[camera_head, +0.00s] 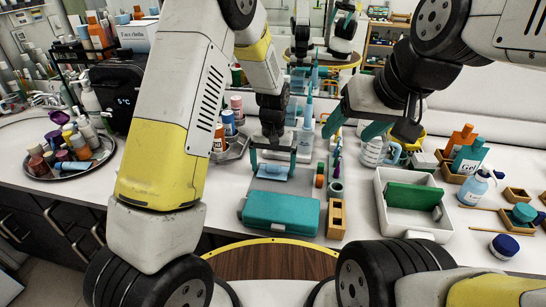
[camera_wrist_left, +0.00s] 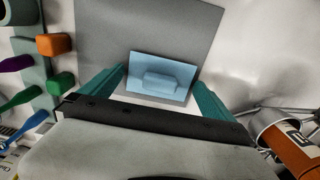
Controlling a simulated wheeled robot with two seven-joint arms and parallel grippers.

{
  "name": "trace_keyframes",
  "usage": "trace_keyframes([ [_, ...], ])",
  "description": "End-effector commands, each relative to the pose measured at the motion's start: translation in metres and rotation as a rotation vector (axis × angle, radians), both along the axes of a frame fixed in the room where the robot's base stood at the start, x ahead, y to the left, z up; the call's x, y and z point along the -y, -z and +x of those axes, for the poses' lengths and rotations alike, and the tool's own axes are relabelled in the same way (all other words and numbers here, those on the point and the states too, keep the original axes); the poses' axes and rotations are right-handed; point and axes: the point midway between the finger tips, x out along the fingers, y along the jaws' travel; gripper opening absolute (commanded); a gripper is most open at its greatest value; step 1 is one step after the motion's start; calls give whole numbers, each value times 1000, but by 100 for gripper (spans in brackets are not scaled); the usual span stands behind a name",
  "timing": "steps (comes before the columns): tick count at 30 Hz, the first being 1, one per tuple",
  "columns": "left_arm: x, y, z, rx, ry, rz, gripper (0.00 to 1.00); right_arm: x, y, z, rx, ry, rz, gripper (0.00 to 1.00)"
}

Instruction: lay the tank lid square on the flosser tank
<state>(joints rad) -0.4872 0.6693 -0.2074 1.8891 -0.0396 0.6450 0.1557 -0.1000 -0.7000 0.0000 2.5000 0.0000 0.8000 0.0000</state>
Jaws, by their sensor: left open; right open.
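The tank lid, a light blue rectangular plate with a raised grip block (camera_wrist_left: 160,78), lies flat on a grey surface in the left wrist view. It also shows in the head view (camera_head: 272,172), behind the teal case. My left gripper (camera_head: 272,162) is open above it, with its teal fingers on either side of the lid; in the left wrist view (camera_wrist_left: 160,95) the lid is between them and gaps show. A pale blue upright object (camera_head: 305,138), which looks like the flosser tank, stands just right of my left gripper, partly hidden. My right gripper (camera_head: 357,122) is open and empty, further right.
A teal case (camera_head: 281,212) sits at the front edge, beside a small wooden box (camera_head: 336,218). A white tray (camera_head: 389,215) holding a green block stands to the right. Colourful small items (camera_head: 320,175) line up right of the lid. A round tray of bottles (camera_head: 105,150) is left.

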Motion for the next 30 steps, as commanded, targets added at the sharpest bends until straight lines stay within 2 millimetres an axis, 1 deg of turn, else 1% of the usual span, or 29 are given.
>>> trace_keyframes([
  [3,0,0,0,0,0,0,100,0,0,0,0,0,0,64],
  [4,0,0,0,0,0,0,98,0,0,0,0,0,0,64],
  [8,0,0,0,0,0,0,72,0,0,0,0,0,0,64],
  [9,0,0,0,0,0,0,65,0,0,0,0,0,0,64],
  [11,0,0,0,0,0,0,53,0,0,0,0,0,0,64],
  [12,0,0,0,0,0,0,50,0,0,0,0,0,0,64],
  [17,0,-1,0,0,0,0,50,0,0,0,0,0,0,64],
  [20,0,-5,1,2,0,-1,50,0,0,0,0,0,0,64],
  [23,0,-19,1,4,0,-2,50,0,0,0,0,0,0,64],
  [30,1,-67,1,6,1,-2,50,0,0,0,0,0,0,64],
])
